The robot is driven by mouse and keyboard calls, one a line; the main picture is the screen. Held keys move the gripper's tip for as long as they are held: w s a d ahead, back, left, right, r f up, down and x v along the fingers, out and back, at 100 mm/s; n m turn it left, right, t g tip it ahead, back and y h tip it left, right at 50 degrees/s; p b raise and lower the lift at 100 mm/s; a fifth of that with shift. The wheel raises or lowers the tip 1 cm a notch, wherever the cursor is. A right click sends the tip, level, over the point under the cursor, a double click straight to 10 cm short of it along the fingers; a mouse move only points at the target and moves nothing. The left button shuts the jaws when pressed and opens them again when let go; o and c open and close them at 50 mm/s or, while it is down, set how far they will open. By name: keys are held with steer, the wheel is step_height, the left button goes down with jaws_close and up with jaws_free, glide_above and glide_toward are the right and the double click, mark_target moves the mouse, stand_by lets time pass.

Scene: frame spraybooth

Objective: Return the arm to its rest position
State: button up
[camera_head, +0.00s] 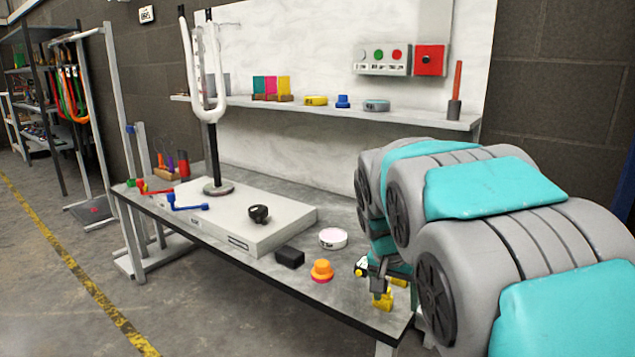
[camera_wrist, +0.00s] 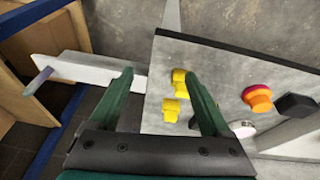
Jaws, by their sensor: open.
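My gripper (camera_wrist: 160,74) is open in the wrist view, its two dark green fingers spread with nothing held between them. Yellow pieces (camera_wrist: 171,110) lie on the grey bench (camera_wrist: 215,70), beside and beyond the right finger. In the head view my arm reaches in from the right, and the end of it is over the bench's near right corner. The yellow pieces (camera_head: 383,301) show there too, close to the arm's end. The arm's large grey and teal links partly hide the gripper in that view.
An orange knob (camera_head: 321,269), a black block (camera_head: 290,257) and a white round tin (camera_head: 333,238) stand left of the arm. A flat grey box (camera_head: 265,234) and a hanging-frame stand (camera_head: 212,150) are farther left. A shelf (camera_head: 430,119) runs behind.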

steer(key=s+f+n+g+y, duration=0.1)
steer(key=s+f+n+g, duration=0.1)
steer(key=s, duration=1.4)
steer(key=s+f+n+g+y, duration=0.1)
steer(key=s+f+n, duration=0.3)
steer(key=s, duration=1.3)
steer(key=shift+s+a+f+g, duration=0.15)
steer(key=shift+s+f+g, duration=0.1)
steer(key=shift+f+g, duration=0.4)
